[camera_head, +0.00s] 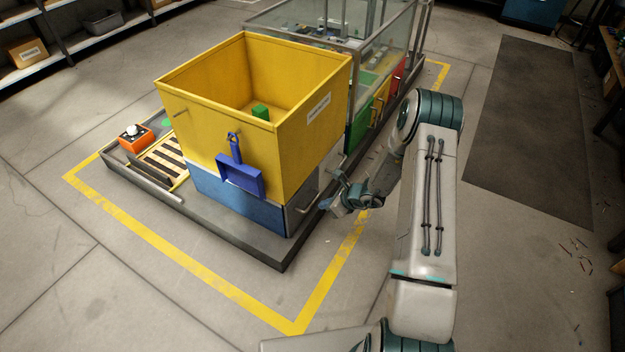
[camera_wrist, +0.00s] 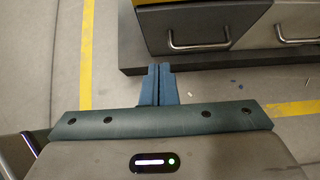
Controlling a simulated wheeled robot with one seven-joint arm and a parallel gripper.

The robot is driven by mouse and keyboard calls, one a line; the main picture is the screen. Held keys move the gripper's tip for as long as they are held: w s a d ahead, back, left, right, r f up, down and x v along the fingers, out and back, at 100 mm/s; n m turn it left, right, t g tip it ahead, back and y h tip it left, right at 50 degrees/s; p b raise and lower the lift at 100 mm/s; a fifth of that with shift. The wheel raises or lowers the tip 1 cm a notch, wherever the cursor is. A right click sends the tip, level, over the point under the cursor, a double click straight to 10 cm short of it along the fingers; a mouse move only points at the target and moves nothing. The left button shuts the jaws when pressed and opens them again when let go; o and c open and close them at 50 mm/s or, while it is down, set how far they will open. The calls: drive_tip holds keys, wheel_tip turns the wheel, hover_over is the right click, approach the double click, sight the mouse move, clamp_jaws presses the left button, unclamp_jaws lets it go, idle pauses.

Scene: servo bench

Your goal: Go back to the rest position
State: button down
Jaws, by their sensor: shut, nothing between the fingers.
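My gripper (camera_wrist: 159,86) is shut and empty in the wrist view, its two blue fingers together above the grey floor. In the head view my gripper (camera_head: 336,207) is small and partly hidden by its own wrist. It hangs to the right of the bench's dark base, close to the drawer side. My arm stretches from the bottom right of the head view up to an elbow and back down to the gripper.
Drawer handles (camera_wrist: 199,42) face my gripper. Yellow tape (camera_head: 200,278) rings the bench. A dark mat (camera_head: 530,130) lies right.

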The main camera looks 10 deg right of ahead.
drive_tip(key=shift+r, duration=0.1)
drive_tip(key=s+a+r+n+g+p, duration=0.1)
drive_tip(key=s+a+r+n+p, duration=0.25)
drive_tip(key=r, duration=0.85)
drive_tip(key=s+r+n+g+p, duration=0.1)
drive_tip(key=s+r+n+p, duration=0.35)
drive_tip(key=r, duration=0.85)
drive_tip(key=s+a+r+n+g+p, duration=0.15)
drive_tip(key=r+n+p, duration=0.4)
drive_tip(key=r, duration=0.65)
drive_tip(key=s+d+r+n+h+p, duration=0.2)
drive_tip(key=s+r+n+p, duration=0.4)
drive_tip(key=s+r, duration=0.4)
drive_tip(key=s+d+r+n+h+p, duration=0.3)
drive_tip(key=s+r+n+h+p, duration=0.2)
drive_tip(key=s+r, duration=0.6)
wheel_tip(320, 180, up, 6)
drive_tip(key=shift+d+f+n+t+p, duration=0.2)
drive_tip(key=shift+d+n+t+p, duration=0.25)
drive_tip(key=shift+p, duration=0.45)
